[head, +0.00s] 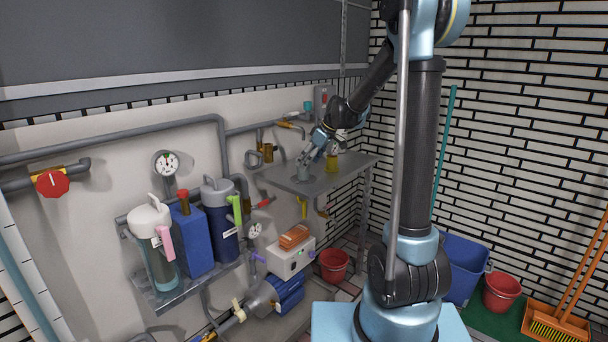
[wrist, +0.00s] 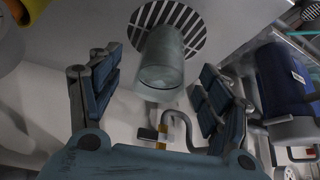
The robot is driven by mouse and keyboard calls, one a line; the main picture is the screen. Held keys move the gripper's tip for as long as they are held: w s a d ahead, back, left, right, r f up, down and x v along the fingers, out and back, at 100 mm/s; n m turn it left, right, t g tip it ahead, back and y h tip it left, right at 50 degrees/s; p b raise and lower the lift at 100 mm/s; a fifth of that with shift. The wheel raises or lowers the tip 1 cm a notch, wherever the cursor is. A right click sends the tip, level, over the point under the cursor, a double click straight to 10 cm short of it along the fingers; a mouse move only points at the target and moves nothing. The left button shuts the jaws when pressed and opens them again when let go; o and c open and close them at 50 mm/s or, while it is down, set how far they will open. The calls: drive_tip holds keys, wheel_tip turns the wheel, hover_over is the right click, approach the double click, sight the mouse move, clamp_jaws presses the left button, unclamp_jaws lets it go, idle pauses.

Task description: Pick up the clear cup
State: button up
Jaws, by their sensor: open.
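The clear cup (wrist: 162,62) is a greyish, see-through cylinder in the wrist view, in front of a dark, round slotted grate. In the head view the cup (head: 303,172) is small and stands on the grey metal shelf (head: 345,171). My gripper (head: 310,158) is at the cup, reaching in from the upper right. In the wrist view its blue-padded fingers (wrist: 158,80) are spread, one on each side of the cup, with gaps showing. I cannot tell exactly how far the fingers reach along the cup. Part of the cup is hard to make out in the head view.
Brass taps and pipes (head: 267,153) are on the wall behind. A blue canister (head: 220,215) stands on a lower shelf at left. A red bucket (head: 333,265) is on the floor below.

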drive_tip(key=shift+x, duration=2.3)
drive_tip(key=shift+s+a, duration=0.1)
drive_tip(key=shift+s, duration=0.05)
drive_tip(key=shift+c, duration=0.2)
drive_tip(key=shift+r, duration=0.1)
drive_tip(key=c, duration=1.3)
drive_tip(key=shift+r, duration=0.1)
